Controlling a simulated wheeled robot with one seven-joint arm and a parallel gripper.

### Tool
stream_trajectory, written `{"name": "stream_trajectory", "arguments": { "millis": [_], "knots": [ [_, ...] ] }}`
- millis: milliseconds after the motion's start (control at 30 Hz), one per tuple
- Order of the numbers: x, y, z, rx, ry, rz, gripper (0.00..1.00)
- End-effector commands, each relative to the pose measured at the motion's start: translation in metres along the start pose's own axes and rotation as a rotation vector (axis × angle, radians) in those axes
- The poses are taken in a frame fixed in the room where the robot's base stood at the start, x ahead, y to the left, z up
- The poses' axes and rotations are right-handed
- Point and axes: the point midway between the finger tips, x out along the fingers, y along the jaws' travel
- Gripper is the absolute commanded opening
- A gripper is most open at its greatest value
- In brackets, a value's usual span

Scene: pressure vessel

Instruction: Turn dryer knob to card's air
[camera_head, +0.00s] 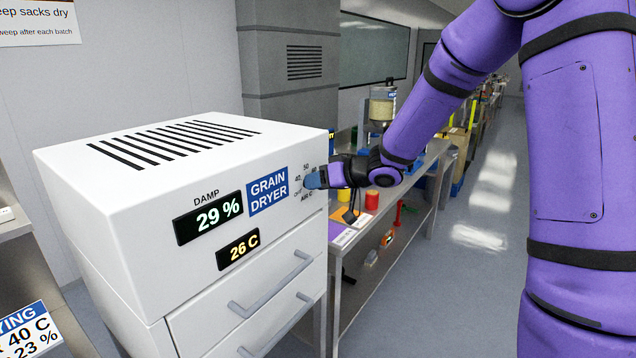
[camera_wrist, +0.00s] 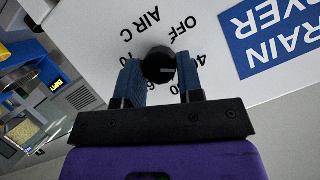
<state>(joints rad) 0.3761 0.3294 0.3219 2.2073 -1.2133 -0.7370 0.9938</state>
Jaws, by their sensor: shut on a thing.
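The white grain dryer (camera_head: 110,235) fills the left of the head view. Its displays read 29 % damp and 26 C. A pale mark on the knob points right, roughly toward the 40 side; the exact setting is unclear. My gripper (camera_wrist: 160,72) is shut on the knob, one blue finger on each side; it also shows in the head view (camera_head: 313,180), hiding the knob. The card (camera_head: 28,338), partly cut off at lower left, shows 40 C and 23 %.
Two drawers with bar handles (camera_head: 270,284) are below the dryer's displays. A metal bench (camera_head: 405,185) with a red cylinder (camera_head: 371,199) and other items stands behind the dryer. Open floor (camera_head: 465,270) lies to the right of the bench.

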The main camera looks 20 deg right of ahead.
Motion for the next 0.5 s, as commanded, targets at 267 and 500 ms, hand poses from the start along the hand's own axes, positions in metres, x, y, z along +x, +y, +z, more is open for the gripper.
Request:
{"name": "stream_trajectory", "arguments": {
  "millis": [267,500],
  "knots": [
    [-0.0002,0.0005,-0.0005,0.000,0.001,0.001,0.60],
    [-0.0038,0.0005,-0.0004,-0.001,0.001,0.002,0.60]
  ]
}}
